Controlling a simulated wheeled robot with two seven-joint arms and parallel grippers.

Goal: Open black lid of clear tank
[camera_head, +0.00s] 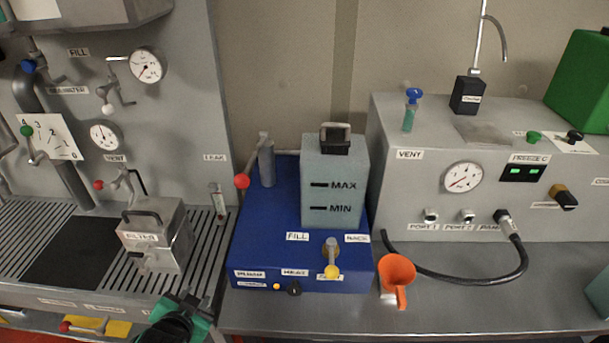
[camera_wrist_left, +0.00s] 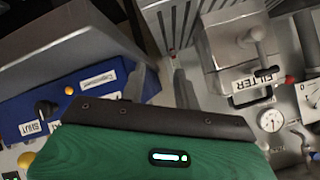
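The clear tank (camera_head: 333,187) is a grey-blue box marked MAX and MIN, standing upright on the blue unit (camera_head: 262,232). Its black lid (camera_head: 336,146) sits on top with a raised handle and looks closed. My left gripper (camera_head: 196,304) is low in the head view, in front of the bench and well below and left of the tank, touching nothing I can see. In the left wrist view its two grey fingers (camera_wrist_left: 158,82) are apart with nothing between them. The tank's lid is not seen in that view. My right gripper is not in view.
A metal filter box (camera_head: 150,237) stands left on a slotted tray. A red-knobbed lever (camera_head: 242,181) and a yellow-knobbed valve (camera_head: 332,271) flank the tank. An orange funnel (camera_head: 398,273) and black hose (camera_head: 460,279) lie right. The space above the lid looks clear.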

